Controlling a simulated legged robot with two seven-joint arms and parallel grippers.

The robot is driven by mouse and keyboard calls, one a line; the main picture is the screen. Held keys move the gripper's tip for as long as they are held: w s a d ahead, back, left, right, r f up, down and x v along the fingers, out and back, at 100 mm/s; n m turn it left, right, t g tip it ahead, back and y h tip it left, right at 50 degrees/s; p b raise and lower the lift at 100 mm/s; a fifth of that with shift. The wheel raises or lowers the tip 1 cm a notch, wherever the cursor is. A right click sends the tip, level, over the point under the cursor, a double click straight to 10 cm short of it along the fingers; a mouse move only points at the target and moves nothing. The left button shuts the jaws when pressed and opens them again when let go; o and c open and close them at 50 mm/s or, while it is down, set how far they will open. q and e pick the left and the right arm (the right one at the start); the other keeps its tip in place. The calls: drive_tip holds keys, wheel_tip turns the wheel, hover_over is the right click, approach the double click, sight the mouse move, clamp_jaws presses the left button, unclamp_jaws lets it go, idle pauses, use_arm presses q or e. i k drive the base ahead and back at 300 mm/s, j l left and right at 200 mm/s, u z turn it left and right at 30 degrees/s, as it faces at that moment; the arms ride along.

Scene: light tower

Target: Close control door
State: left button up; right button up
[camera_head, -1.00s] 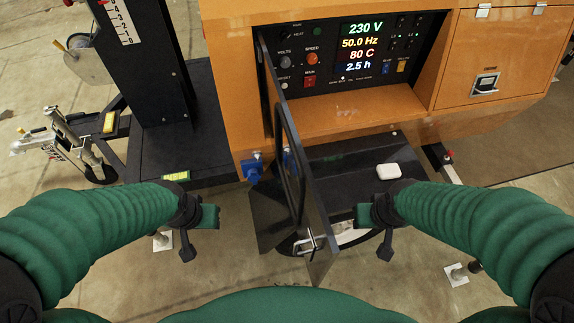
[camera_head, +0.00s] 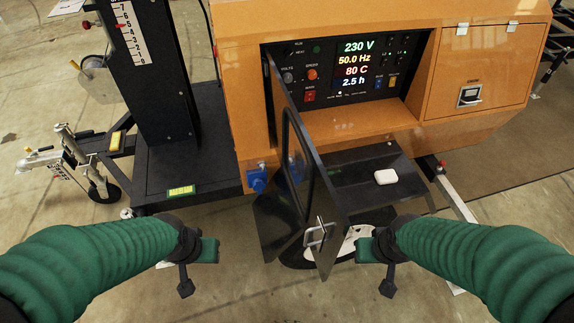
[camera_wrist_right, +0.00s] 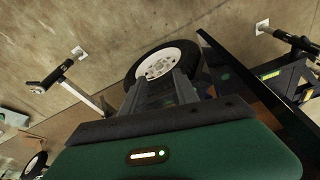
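The control door (camera_head: 300,170) is a black panel with a framed window. It hinges at the left side of the control recess and stands wide open, swung out toward me. Its metal latch handle (camera_head: 320,233) is near its lower free end. The control panel (camera_head: 350,70) is uncovered, with lit readouts. My left gripper (camera_head: 203,252) is left of the door, apart from it. My right gripper (camera_head: 374,250) is right of the door, near the handle but seemingly not touching. In the right wrist view the right gripper's fingers (camera_wrist_right: 165,90) point toward a wheel; their opening is unclear.
The orange cabinet (camera_head: 330,22) has a shut side compartment (camera_head: 483,65). A black ledge with a small white box (camera_head: 386,177) is right of the door. A wheel (camera_wrist_right: 165,62) lies below. A black mast (camera_head: 150,70) stands left. Bare floor lies in front.

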sight(325, 224)
drive_tip(key=k+j+u, duration=0.2)
drive_tip(key=k+j, duration=0.3)
drive_tip(key=k+j+u, duration=0.15)
drive_tip(key=k+j, duration=0.3)
drive_tip(key=j, duration=0.2)
